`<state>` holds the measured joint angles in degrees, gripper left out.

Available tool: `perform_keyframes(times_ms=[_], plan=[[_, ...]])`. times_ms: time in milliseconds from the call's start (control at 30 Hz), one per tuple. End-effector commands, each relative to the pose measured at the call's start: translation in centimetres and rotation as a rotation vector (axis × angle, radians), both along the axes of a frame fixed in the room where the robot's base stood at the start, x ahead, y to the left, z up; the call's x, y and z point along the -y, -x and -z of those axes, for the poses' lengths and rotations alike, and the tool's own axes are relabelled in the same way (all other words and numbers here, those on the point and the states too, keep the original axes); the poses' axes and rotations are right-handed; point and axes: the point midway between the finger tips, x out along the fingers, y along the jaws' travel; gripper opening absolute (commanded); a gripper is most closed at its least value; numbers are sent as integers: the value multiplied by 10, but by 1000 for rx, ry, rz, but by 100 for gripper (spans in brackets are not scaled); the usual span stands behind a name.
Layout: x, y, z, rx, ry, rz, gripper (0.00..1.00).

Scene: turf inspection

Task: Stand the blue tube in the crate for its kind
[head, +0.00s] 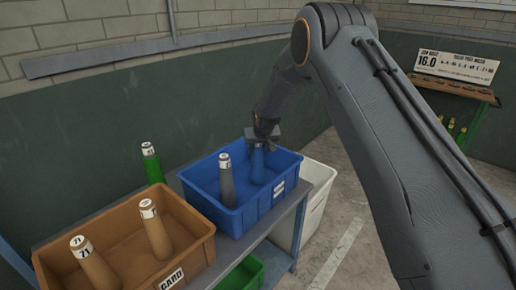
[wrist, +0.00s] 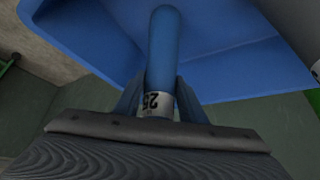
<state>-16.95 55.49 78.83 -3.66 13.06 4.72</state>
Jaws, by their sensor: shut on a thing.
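The blue tube (head: 258,165) is held upright by its upper end in my gripper (head: 263,143). Its lower part is inside the blue crate (head: 236,219), toward the right; I cannot tell whether it touches the floor. In the wrist view the blue tube (wrist: 165,50) has a white band marked 25 between the fingers of my gripper (wrist: 157,100). The blue crate (wrist: 90,35) lies beyond it. A grey tube (head: 227,185) with a white cap stands in the same crate, left of the blue tube and apart from it.
A brown crate (head: 190,266) marked CARD holds brown tubes (head: 156,230) at the front left. A green tube (head: 152,165) stands behind the crates. A green crate (head: 242,274) is below, and a white bin (head: 317,180) stands right of the bench.

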Motion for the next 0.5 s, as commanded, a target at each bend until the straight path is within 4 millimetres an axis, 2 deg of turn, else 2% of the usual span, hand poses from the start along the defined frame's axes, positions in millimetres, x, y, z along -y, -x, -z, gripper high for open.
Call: perform_keyframes(times_ms=[367,400,500], plan=[[0,-1,6,2,-1,1,3],[0,-1,6,2,-1,1,40],[0,-1,5,1,-1,1,55]])
